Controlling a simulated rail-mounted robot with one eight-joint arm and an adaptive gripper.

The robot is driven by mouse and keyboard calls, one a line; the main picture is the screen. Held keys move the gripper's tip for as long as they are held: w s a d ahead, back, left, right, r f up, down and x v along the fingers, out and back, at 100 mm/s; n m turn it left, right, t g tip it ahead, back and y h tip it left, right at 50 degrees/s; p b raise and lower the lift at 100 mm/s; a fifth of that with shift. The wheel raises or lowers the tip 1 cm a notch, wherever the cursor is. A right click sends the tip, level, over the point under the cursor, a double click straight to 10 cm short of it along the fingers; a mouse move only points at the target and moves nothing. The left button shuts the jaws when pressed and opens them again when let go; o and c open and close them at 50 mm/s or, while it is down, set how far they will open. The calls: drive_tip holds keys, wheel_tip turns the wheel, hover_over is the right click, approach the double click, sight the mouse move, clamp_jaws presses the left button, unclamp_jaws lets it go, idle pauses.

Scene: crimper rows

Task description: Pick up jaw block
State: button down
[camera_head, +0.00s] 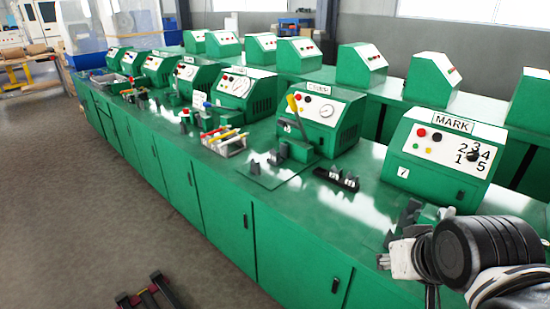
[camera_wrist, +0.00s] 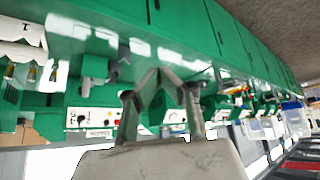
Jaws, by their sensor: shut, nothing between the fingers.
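I cannot single out one jaw block for sure. Small dark grey blocks (camera_head: 349,183) stand in a short black holder on the green bench, left of the machine labelled MARK. Another small grey block (camera_head: 255,168) stands on a flat plate further left. My gripper shows in the wrist view (camera_wrist: 160,75), its two fingers meeting at the tips with nothing held. In the head view my arm's end is at the lower right, over the bench in front of the MARK machine, and the fingers are hard to make out there.
The green bench (camera_head: 215,190) carries a row of green machines, including the MARK machine (camera_head: 446,155) and one with a yellow-handled lever (camera_head: 318,117). A tray of coloured-handled tools (camera_head: 224,143) stands further left. Clear bench top lies right of the black holder.

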drive_tip(key=c, duration=1.1)
unclamp_jaws()
